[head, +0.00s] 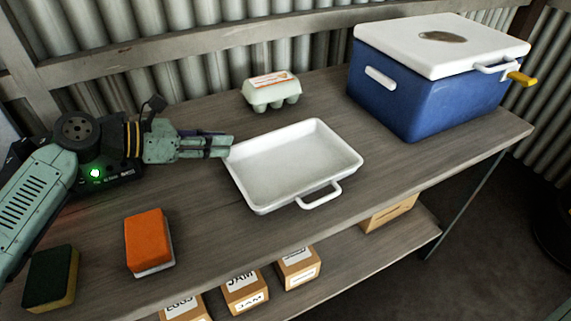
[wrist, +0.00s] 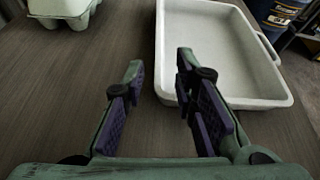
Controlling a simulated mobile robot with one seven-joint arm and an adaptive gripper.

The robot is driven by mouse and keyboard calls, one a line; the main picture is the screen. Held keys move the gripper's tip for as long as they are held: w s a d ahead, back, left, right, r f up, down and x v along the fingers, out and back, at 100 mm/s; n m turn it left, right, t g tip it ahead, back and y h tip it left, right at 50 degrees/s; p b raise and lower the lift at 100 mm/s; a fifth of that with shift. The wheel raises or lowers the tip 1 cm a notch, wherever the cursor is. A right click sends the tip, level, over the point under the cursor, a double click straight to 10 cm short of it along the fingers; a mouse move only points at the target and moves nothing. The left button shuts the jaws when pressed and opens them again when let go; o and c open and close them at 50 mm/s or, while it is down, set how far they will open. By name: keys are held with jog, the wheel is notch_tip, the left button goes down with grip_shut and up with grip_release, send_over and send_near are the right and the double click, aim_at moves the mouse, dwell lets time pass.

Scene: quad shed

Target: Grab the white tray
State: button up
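The white tray (head: 295,165) lies on the wooden bench top, empty, with a loop handle on its front right side. In the wrist view the tray (wrist: 222,50) fills the upper right. My gripper (head: 230,146) reaches in from the left, its tips at the tray's left rim. In the wrist view my gripper (wrist: 158,68) is open, with nothing held between its fingers. The right finger overlaps the tray's near left corner and the left finger is over bare wood outside it. I cannot tell whether the fingers touch the tray.
An egg carton (head: 271,90) sits behind the tray. A blue cooler with white lid (head: 408,98) stands at the back right. An orange sponge (head: 149,240) and a dark green sponge (head: 50,277) lie at the front left. Labelled boxes (head: 243,291) are on the lower shelf.

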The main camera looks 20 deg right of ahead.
aim_at(254, 141)
jog(key=p+x, duration=0.1)
jog(key=x, duration=0.6)
jog(key=shift+d+p, duration=0.3)
jog(key=shift+p, duration=0.05)
jog(key=shift+d+f, duration=0.3)
jog(key=shift+d, duration=0.2)
jog(key=shift+c, duration=0.3)
grip_shut()
